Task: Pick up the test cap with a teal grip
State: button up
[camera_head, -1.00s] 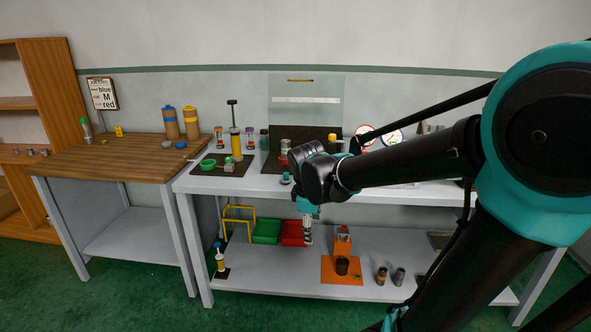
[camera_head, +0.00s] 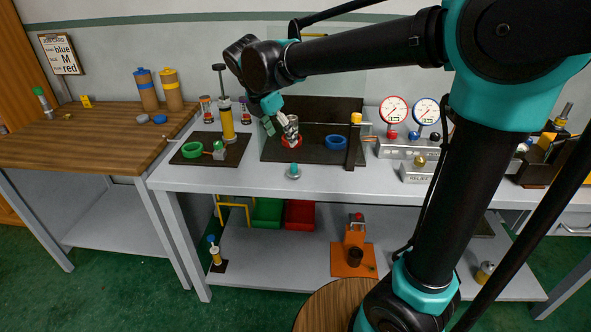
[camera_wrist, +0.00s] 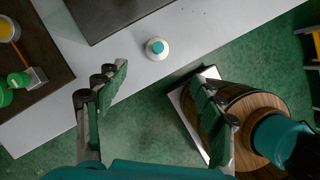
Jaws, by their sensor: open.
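The test cap with a teal grip (camera_head: 293,172) stands upright on the front part of the white bench top. In the wrist view the cap (camera_wrist: 157,48) shows from above as a pale disc with a teal knob, beyond and between my fingers. My gripper (camera_head: 280,128) is open and empty above the bench, up and a little left of the cap in the head view. Its two fingers are spread wide in the wrist view (camera_wrist: 160,92). Nothing touches the cap.
The cap stands close to the bench's front edge. Behind it lies a dark mat (camera_head: 312,152) with a blue ring (camera_head: 336,142) and a red ring. Left is a dark plate with a green ring (camera_head: 192,149) and yellow pump (camera_head: 227,125). Gauges (camera_head: 393,110) stand right.

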aim_at(293, 165)
jog(key=x, duration=1)
jog(key=shift+f, duration=0.4)
jog(key=shift+x, duration=2.65)
jog(key=shift+a, duration=0.15)
jog(key=c, duration=1.3)
jog(key=shift+w, duration=0.1)
jog(key=shift+c, duration=0.2)
